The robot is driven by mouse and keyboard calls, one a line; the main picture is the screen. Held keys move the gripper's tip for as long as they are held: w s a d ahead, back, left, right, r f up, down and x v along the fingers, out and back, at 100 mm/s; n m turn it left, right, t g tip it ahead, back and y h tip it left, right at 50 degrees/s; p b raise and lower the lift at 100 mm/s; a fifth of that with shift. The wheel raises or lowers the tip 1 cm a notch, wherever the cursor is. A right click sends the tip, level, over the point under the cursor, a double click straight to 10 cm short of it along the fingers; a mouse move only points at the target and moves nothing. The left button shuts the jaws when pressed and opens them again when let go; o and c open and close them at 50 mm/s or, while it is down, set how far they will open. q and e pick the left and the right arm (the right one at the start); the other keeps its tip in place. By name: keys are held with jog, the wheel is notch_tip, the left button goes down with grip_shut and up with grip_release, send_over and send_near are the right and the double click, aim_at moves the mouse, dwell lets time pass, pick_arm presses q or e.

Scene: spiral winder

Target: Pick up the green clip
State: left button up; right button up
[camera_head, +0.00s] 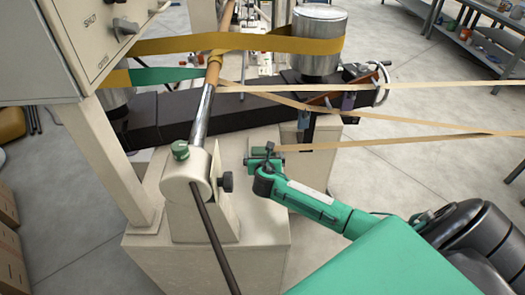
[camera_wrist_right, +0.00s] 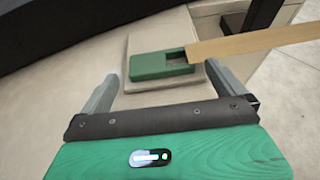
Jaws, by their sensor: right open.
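The green clip (camera_wrist_right: 152,65) lies on a raised beige pad in the right wrist view. It is a small flat block with a recess at its right end, where a tan strip (camera_wrist_right: 250,43) ends. My right gripper (camera_wrist_right: 163,88) is open and empty, its two grey fingers apart on either side of the pad, with the clip ahead between them. In the head view my right gripper (camera_head: 262,162) is over the beige machine base, and I cannot clearly separate the clip from it there. My left gripper is not in view.
A beige post with a steel shaft (camera_head: 203,115) stands left of my right gripper, with a black knob (camera_head: 226,182) facing it. Tan strips (camera_head: 400,90) stretch out to the right. A metal drum (camera_head: 318,42) with a yellow band stands behind. A dark beam (camera_head: 170,118) crosses behind the post.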

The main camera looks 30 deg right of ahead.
aim_at(264, 151)
jog(key=shift+x, duration=1.3)
jog(key=c, duration=0.9)
